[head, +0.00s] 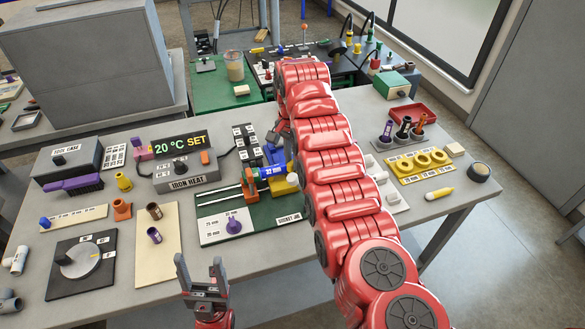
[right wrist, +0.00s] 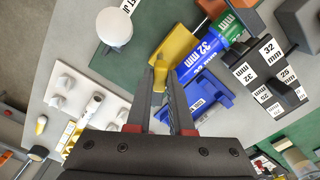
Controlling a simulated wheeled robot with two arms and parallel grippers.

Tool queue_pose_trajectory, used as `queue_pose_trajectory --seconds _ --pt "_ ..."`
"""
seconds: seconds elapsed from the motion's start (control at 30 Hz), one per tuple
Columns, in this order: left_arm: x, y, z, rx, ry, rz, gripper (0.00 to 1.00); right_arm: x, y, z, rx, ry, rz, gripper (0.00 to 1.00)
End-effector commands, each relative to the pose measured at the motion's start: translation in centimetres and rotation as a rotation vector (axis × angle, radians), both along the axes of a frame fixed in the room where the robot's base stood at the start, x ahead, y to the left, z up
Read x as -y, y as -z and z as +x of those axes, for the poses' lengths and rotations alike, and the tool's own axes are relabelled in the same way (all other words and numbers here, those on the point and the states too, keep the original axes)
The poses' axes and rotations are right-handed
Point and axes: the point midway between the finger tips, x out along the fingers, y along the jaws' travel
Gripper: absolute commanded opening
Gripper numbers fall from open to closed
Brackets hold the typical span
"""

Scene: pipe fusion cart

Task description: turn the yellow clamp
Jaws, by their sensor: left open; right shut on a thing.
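The yellow clamp (head: 284,184) sits at the right end of a blue pipe piece marked 32 mm (head: 271,172) on the green jig board (head: 210,236). In the right wrist view the clamp (right wrist: 178,48) lies against the blue piece (right wrist: 203,62), and its narrow yellow handle points toward my fingers. My right gripper (right wrist: 161,76) is shut on that handle. In the head view my right arm hides most of the right gripper.
An orange holder (head: 250,186) stands left of the blue piece. Black blocks with size labels (head: 245,140) stand behind it. A grey heater box (head: 187,173) is to the left. A white plate with knobs (head: 391,190) lies right of my arm.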

Motion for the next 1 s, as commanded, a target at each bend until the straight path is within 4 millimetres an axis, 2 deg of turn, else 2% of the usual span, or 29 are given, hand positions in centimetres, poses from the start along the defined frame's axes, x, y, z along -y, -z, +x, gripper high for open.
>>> queue_pose_trajectory --seconds 0.03,0.13,0.5,1.0 --pt "0.0 1.0 0.0 0.000 0.000 0.000 0.68 0.0 0.5 0.0 0.001 0.041 0.001 0.00" --pt "0.0 1.6 0.0 0.000 0.000 0.000 0.68 -0.1 0.3 0.0 0.000 0.134 0.000 0.00" --pt "0.0 2.3 0.0 0.000 0.000 0.000 0.68 0.0 0.0 0.0 -0.001 0.434 -0.001 0.00" --pt "0.0 2.3 0.0 0.000 0.000 0.000 0.68 0.0 -0.1 0.1 0.002 0.603 0.001 0.00"
